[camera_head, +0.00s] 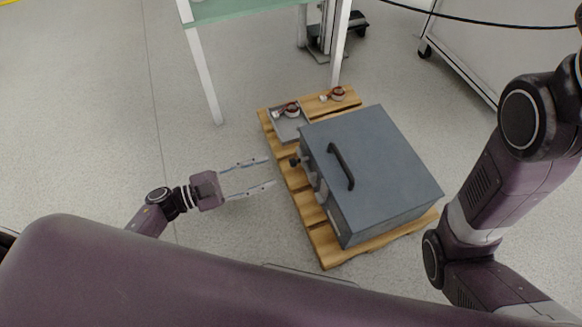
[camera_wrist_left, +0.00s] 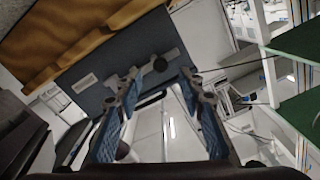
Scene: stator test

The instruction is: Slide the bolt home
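A blue-grey metal box (camera_head: 375,165) with a black handle (camera_head: 341,166) on its lid sits shut on a wooden pallet. The bolt, with a dark knob (camera_head: 294,162), is on the box's left side near the far corner. In the left wrist view the box face (camera_wrist_left: 100,97) carries what looks like the bolt's knob (camera_wrist_left: 160,64), beyond my fingertips. My left gripper (camera_head: 271,172) is open and empty, left of the box and pointing at that side, apart from the bolt. It also shows open in the wrist view (camera_wrist_left: 160,75). My right gripper is out of view.
The pallet (camera_head: 324,243) extends past the box. A grey tray (camera_head: 283,130) with a part in it and another small reddish part (camera_head: 338,94) lie at its far end. A green-topped table (camera_head: 245,8) stands behind. Floor left of the pallet is clear.

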